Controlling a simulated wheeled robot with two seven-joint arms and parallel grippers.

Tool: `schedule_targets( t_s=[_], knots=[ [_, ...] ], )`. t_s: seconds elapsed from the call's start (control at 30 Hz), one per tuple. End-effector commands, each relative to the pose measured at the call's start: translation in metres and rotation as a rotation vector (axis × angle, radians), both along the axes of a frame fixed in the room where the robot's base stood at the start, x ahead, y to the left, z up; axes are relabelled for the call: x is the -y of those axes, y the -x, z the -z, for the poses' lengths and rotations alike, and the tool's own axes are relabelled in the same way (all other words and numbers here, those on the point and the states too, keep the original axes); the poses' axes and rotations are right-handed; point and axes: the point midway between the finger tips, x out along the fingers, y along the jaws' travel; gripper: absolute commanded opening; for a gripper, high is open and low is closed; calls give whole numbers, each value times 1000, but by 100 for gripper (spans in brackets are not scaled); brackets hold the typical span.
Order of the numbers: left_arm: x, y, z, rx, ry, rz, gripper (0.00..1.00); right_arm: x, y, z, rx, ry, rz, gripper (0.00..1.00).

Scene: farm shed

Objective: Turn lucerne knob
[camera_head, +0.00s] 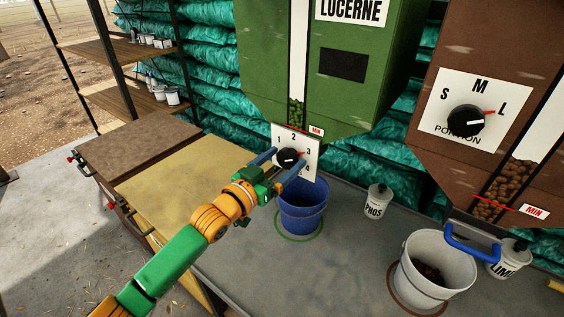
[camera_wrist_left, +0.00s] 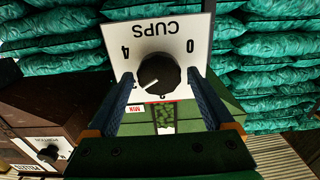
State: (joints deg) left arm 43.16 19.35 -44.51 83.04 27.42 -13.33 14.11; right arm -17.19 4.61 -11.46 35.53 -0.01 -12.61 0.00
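The green lucerne hopper (camera_head: 345,90) stands at the back centre. A white dial plate (camera_head: 309,172) with numbers hangs below it and carries a black knob (camera_head: 289,157). The knob's pointer is on the right, toward the 3. My left gripper (camera_head: 284,160) is at the dial, its blue fingers on either side of the knob. In the left wrist view the plate appears upside down, and the knob (camera_wrist_left: 159,74) lies between the open fingertips (camera_wrist_left: 162,85). Gaps show on both sides of the knob. My right gripper is not in view.
A blue bucket (camera_head: 302,218) stands under the dial. A PHOS canister (camera_head: 377,203), a white bucket (camera_head: 437,262) with brown contents and a LIME canister (camera_head: 508,260) stand to the right. A brown hopper (camera_head: 510,60) with a portion knob hangs at right.

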Motion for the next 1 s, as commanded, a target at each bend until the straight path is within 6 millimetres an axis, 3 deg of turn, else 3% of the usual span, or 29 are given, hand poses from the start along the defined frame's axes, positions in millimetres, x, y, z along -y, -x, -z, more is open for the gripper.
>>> schedule_targets(
  t_s=[0.33,0.73,1.0],
  knots=[
    [-1,2,3,-8,-2,0,94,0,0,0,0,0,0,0],
    [-37,52,4,-7,-2,0,94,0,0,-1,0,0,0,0],
    [-41,57,3,-5,-1,1,94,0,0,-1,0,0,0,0]
  ],
)
